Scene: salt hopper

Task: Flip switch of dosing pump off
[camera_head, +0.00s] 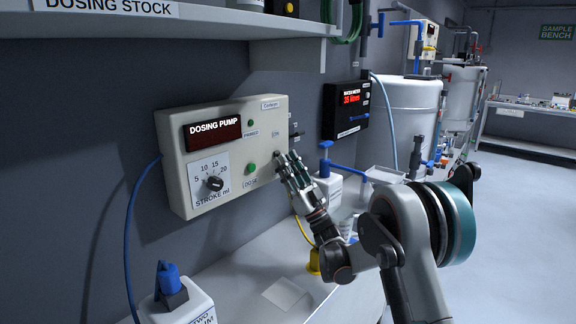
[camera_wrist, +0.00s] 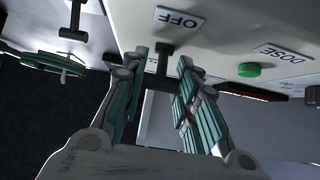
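The dosing pump (camera_head: 225,175) is a cream box on the wall with a dark red display, a stroke knob and green buttons. My gripper (camera_head: 285,158) is at the right part of its front face and hides most of the switch there. In the wrist view, which looks upside down, the small black switch (camera_wrist: 164,48) is beside the OFF label (camera_wrist: 178,19). My gripper also shows there (camera_wrist: 161,58), with its two green-padded fingers apart, one on each side of the switch. I cannot tell whether either finger touches it.
A green DOSE button (camera_wrist: 249,70) is near the right finger. A shelf (camera_head: 190,22) overhangs the pump. A black water meter (camera_head: 345,108) hangs to the right. A blue-topped white bottle (camera_head: 327,187) stands behind my gripper, and a blue-capped container (camera_head: 178,303) stands at lower left.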

